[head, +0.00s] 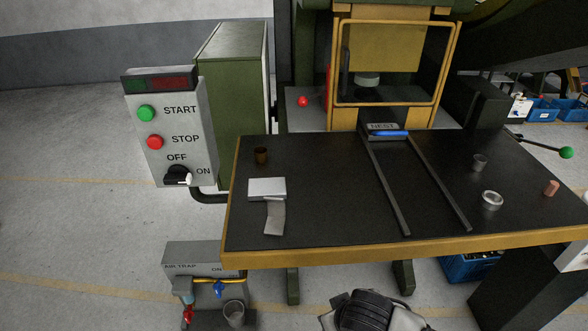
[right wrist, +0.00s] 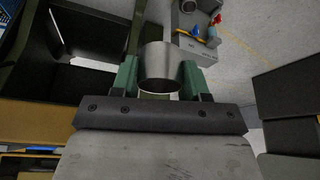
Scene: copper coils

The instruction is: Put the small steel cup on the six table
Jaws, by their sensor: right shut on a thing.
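In the right wrist view my right gripper (right wrist: 160,72) has its two green fingers shut on a steel cup (right wrist: 161,53), one finger on each side. The cup is plain bright metal, and the floor shows beyond it. In the head view I cannot make out this cup or the gripper's fingers. The dark table (head: 330,200) with a yellow front edge stands in the head view; I see no number six on it. My left gripper is not in view.
The table bears a brown cup (head: 261,156), a silver block (head: 267,188), a small grey cup (head: 480,161), a metal ring (head: 492,198) and a copper-coloured piece (head: 551,187). Two rails run from the press. Another metal cup (head: 234,315) is by the air trap box (head: 195,256). The table's left-centre is clear.

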